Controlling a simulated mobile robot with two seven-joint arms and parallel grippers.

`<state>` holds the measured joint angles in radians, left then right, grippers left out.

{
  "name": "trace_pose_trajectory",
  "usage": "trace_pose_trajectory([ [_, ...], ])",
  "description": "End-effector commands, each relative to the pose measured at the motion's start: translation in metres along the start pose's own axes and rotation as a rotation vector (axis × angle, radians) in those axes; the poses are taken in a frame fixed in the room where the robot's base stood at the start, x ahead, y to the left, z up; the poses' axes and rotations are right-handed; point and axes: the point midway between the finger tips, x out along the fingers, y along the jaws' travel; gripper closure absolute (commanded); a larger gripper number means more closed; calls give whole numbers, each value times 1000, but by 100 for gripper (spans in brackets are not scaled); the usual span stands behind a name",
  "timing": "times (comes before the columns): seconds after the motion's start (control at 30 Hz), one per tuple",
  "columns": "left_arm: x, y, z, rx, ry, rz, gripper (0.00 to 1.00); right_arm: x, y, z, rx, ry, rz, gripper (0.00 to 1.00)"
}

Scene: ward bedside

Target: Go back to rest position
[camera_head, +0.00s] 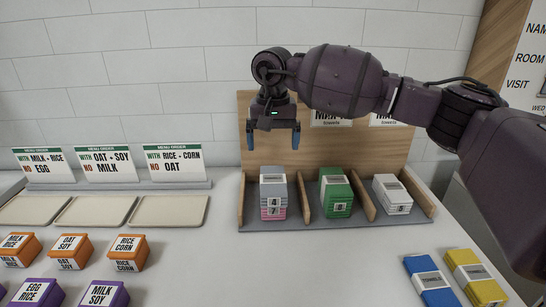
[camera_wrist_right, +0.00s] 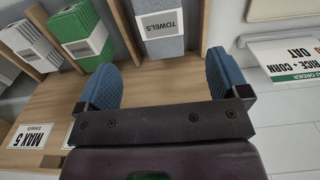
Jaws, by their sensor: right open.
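My right gripper (camera_head: 273,138) is open and empty, its two blue fingertips pointing down above the left compartment of a wooden towel rack (camera_head: 415,212). In the right wrist view the open blue fingers (camera_wrist_right: 160,85) show with nothing between them. Below is a stack with a grey towel pack (camera_head: 272,184) over a pink one, apart from the fingers; the grey pack also shows in the wrist view (camera_wrist_right: 160,45). My right arm (camera_head: 345,80) reaches in from the right. My left gripper is out of view.
Green (camera_head: 335,190) and white (camera_head: 391,195) towel packs stand in the other compartments. Blue (camera_head: 428,280) and yellow (camera_head: 474,277) packs lie at front right. At left are menu cards (camera_head: 105,163), empty trays (camera_head: 170,211), orange boxes (camera_head: 128,253) and purple boxes (camera_head: 103,293). The centre front counter is clear.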

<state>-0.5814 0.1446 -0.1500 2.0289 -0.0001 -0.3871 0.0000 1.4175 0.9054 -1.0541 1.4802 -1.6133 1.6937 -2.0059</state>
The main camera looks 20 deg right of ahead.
Motion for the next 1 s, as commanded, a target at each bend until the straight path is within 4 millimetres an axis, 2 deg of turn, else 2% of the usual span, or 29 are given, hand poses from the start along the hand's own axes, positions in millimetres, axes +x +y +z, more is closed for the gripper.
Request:
trace_pose_trajectory([
  [0.2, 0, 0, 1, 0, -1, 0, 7, -11, 0, 0, 0, 0, 1, 7],
  [0.67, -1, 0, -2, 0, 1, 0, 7, -15, 0, 0, 0, 3, 0, 7],
  [0.77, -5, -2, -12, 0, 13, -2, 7, -33, 1, 3, 0, 18, -5, 7],
  [1.0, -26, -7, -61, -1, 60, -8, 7, -110, 4, 13, 0, 72, -21, 7],
])
